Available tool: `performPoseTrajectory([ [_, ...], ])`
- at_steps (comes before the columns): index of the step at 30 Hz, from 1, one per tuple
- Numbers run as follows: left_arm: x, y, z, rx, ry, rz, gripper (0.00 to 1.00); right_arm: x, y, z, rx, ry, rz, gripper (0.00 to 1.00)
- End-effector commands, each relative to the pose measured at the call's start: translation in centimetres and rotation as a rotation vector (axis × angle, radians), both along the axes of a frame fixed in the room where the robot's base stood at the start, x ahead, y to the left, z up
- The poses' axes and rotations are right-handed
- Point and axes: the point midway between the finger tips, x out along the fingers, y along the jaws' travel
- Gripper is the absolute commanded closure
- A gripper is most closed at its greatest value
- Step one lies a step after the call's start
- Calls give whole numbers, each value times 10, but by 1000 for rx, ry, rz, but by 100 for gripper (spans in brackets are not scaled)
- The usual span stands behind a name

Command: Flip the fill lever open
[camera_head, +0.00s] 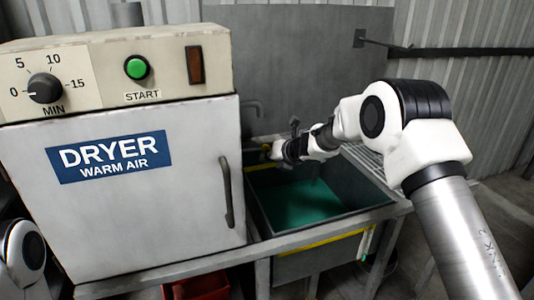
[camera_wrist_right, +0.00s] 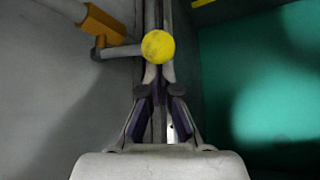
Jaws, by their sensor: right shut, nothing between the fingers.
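The fill lever shows in the right wrist view as a grey rod ending in a yellow ball knob (camera_wrist_right: 158,46), joined to an orange-yellow valve body (camera_wrist_right: 103,22) on a pipe. The rod points sideways from the valve toward the right. My right gripper (camera_wrist_right: 157,82) is shut and empty, with its fingers right by the knob; I cannot tell whether they touch it. In the head view my right gripper (camera_head: 275,151) is over the sink's back left corner, beside a small yellow part of the valve (camera_head: 265,148). The gripper hides most of the lever there. My left gripper is out of view.
The sink (camera_head: 375,187) holds teal-green water (camera_head: 300,203), also seen in the wrist view (camera_wrist_right: 265,75). A dryer (camera_head: 130,215) with a door handle stands close on the left. A red bin (camera_head: 200,288) is below.

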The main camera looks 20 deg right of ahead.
Motion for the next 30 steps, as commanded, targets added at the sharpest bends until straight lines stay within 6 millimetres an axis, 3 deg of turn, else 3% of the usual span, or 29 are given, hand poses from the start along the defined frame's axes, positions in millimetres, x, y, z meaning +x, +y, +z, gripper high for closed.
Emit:
performPoseTrajectory([
  [11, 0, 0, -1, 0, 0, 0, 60, 0, 0, 1, -27, -2, 1, 100],
  [30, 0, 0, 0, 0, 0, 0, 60, 0, -1, 13, -277, -12, 0, 100],
])
